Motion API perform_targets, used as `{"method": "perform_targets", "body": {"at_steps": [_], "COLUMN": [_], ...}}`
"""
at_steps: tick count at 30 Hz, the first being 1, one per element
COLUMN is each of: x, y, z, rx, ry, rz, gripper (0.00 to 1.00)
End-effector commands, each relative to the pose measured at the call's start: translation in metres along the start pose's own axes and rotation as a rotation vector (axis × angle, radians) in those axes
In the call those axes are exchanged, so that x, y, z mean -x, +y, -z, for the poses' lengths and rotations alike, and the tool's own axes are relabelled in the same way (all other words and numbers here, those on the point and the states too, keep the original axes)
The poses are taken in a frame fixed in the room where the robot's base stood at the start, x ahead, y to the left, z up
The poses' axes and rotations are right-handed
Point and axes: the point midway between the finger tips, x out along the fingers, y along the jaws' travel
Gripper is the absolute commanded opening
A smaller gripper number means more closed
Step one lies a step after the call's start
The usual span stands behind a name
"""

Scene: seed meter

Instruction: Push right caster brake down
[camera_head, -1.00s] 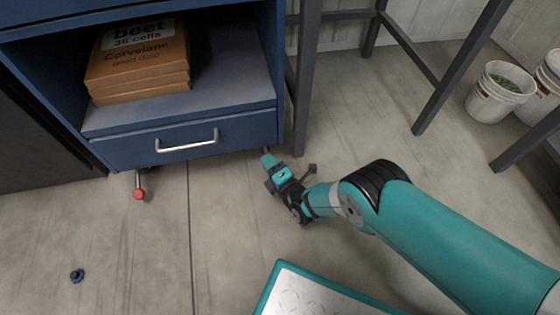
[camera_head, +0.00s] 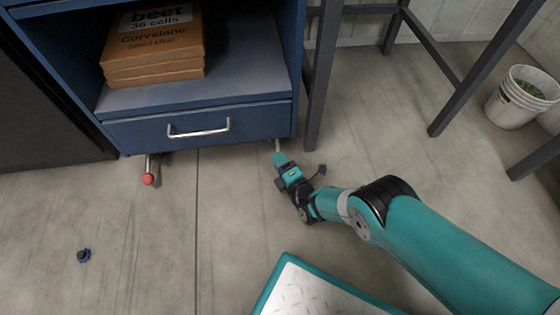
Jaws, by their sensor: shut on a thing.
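The blue cabinet (camera_head: 255,122) stands on low casters at the top left. Its left caster brake (camera_head: 148,179) shows as a red-tipped lever sticking out under the left front corner. At the right front corner a thin pale rod (camera_head: 277,146) shows just beyond my gripper. The rest of the right caster brake is hidden by my gripper. My gripper (camera_head: 279,157) is low near the floor, just in front of that corner. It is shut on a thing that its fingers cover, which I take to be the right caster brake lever.
Dark table legs (camera_head: 322,90) stand close to the right of the cabinet. A white bucket (camera_head: 522,97) is at the far right. A small dark blue object (camera_head: 83,256) lies on the floor at the left. The floor between is clear.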

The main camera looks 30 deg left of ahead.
Motion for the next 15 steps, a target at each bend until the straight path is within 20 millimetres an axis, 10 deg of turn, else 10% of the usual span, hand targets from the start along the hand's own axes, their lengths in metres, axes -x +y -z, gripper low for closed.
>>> {"method": "perform_targets", "body": {"at_steps": [3, 4, 6, 15], "x": [0.0056, 0.0056, 0.0055, 0.0041], "y": [-0.009, -0.009, -0.0088, -0.0038], "z": [0.0012, 0.0012, 0.0011, 0.0005], "rx": [-0.001, -0.001, -0.001, -0.001], "ry": [0.003, 0.003, 0.003, 0.002], "rz": [0.022, 0.022, 0.021, 0.011], "gripper": [0.0, 0.34, 0.49, 0.49]}}
